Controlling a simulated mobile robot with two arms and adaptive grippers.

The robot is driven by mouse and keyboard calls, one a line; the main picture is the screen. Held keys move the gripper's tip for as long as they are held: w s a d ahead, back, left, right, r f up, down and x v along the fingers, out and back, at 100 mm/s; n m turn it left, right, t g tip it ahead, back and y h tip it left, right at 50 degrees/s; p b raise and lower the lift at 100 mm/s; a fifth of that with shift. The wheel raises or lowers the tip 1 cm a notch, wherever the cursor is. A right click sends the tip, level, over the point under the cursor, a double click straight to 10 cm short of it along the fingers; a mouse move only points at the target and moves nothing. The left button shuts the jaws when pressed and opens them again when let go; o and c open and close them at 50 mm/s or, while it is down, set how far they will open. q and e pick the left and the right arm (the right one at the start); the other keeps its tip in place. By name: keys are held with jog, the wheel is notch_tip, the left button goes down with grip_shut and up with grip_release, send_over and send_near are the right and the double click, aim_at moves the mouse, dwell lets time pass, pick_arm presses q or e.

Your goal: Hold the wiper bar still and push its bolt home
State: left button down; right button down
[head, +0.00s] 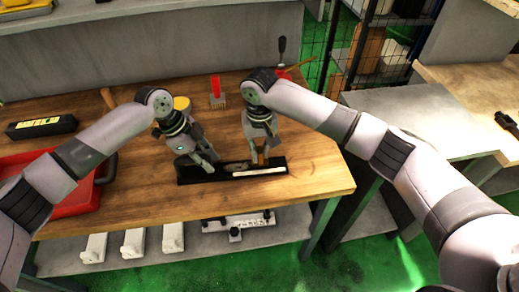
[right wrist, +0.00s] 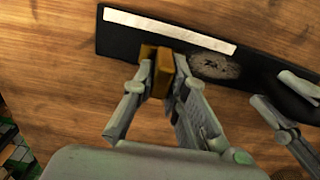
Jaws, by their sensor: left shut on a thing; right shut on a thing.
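A long black bar with a pale strip along it, which looks like the wiper bar (head: 190,178), lies on the wooden bench; it crosses the top of the right wrist view (right wrist: 110,38). My left gripper (head: 212,160) is tilted down onto its left part and is shut; its fingers show at the right edge of the wrist view. My right gripper (head: 261,160) points down at its right part, shut on a brownish block-like piece, perhaps the bolt (right wrist: 162,74). I cannot tell how deep that piece sits. A dark grey rounded patch (right wrist: 214,67) shows on the bar between the grippers.
A red tray (head: 75,200) stands at the bench's left, with a black case (head: 41,127) behind it. A red-handled brush (head: 217,92) and a yellow round item (head: 182,104) stand behind the grippers. The bench's front right is clear. White parts (head: 133,242) lie on the shelf below.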

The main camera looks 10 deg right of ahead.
pick_arm(q)
jog(key=shift+f, duration=0.1)
pick_arm(e)
jog(key=d, duration=0.5)
jog(key=shift+d, duration=0.4)
pick_arm(q)
jog(key=shift+a, duration=0.1)
pick_arm(e)
jog(key=c, duration=1.8)
grip_release()
jog(key=shift+o, duration=1)
jog(key=shift+a, duration=0.1)
jog(key=shift+r, duration=0.1)
